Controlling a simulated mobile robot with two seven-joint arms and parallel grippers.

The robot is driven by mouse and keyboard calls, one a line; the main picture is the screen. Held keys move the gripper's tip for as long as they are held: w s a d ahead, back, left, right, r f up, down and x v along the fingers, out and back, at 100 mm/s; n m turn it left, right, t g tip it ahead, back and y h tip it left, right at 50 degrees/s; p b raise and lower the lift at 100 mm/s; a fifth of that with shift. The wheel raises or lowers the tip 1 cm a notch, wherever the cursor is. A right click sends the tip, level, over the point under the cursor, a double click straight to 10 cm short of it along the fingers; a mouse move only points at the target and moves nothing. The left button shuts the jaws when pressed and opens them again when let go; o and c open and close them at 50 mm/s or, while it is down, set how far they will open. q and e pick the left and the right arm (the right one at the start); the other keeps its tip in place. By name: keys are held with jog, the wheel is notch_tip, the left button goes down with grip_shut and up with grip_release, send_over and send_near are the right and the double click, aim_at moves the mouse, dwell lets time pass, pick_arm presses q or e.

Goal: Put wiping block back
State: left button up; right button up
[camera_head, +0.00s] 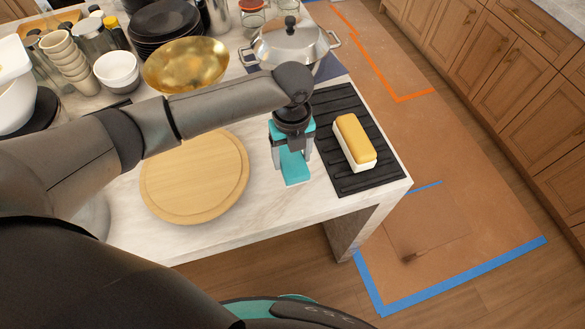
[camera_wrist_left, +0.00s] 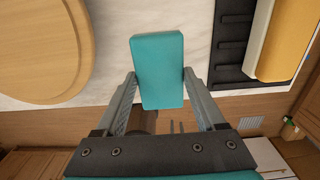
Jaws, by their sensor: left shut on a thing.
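The wiping block is a plain teal block (camera_head: 294,172), which also shows in the left wrist view (camera_wrist_left: 157,65). My left gripper (camera_head: 292,150) points down over the marble counter, shut on the block with one finger on each long side. The block is between the round wooden board (camera_head: 195,180) and the black ribbed mat (camera_head: 352,178), apart from both. I cannot tell whether its underside touches the counter. The gripper's fingers also show in the left wrist view (camera_wrist_left: 158,90). My right gripper is not in view.
A yellow-topped white block (camera_head: 354,141) lies on the mat. A lidded steel pot (camera_head: 290,50), gold bowl (camera_head: 186,66), dark stacked plates (camera_head: 163,25) and white bowls (camera_head: 117,71) crowd the back. The counter (camera_head: 262,203) is bare near its front edge.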

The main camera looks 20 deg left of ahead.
aim_at(292, 170)
pick_arm(q)
jog(key=shift+f, duration=2.9)
jog(key=shift+f+b, duration=0.1)
jog(key=shift+b, duration=0.25)
jog(key=o, duration=1.3)
notch_tip(292, 170, up, 12)
jog(key=shift+r+p, duration=0.15)
jog(key=shift+p, duration=0.2)
